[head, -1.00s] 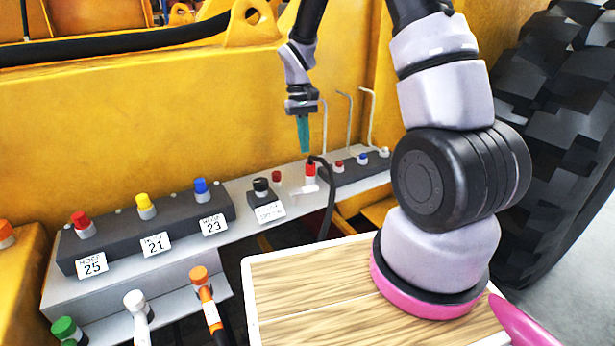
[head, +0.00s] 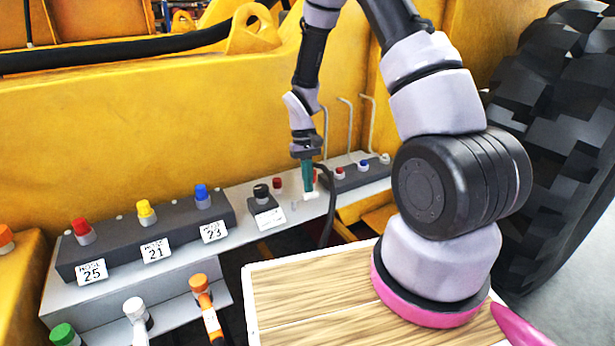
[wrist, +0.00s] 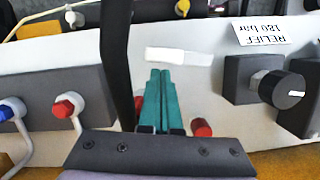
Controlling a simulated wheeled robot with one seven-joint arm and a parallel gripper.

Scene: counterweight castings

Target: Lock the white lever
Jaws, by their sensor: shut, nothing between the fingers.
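The white lever (wrist: 178,56) is a short white bar lying flat over the pale shelf in the wrist view. In the head view its end (head: 311,196) shows just below my fingertips, and the rest is hidden behind them. My gripper (wrist: 157,74) has its green fingers shut together with nothing between them. The fingertips are just short of the lever near its left half in the wrist view; I cannot tell whether they touch it. In the head view my gripper (head: 308,191) points down over the shelf.
A black relief knob (wrist: 283,90) stands right of the lever in the wrist view, near a red cap (wrist: 201,128). A black hose (head: 328,205) runs close beside my fingers. A block with red, blue and white caps (head: 352,174) lies right in the head view.

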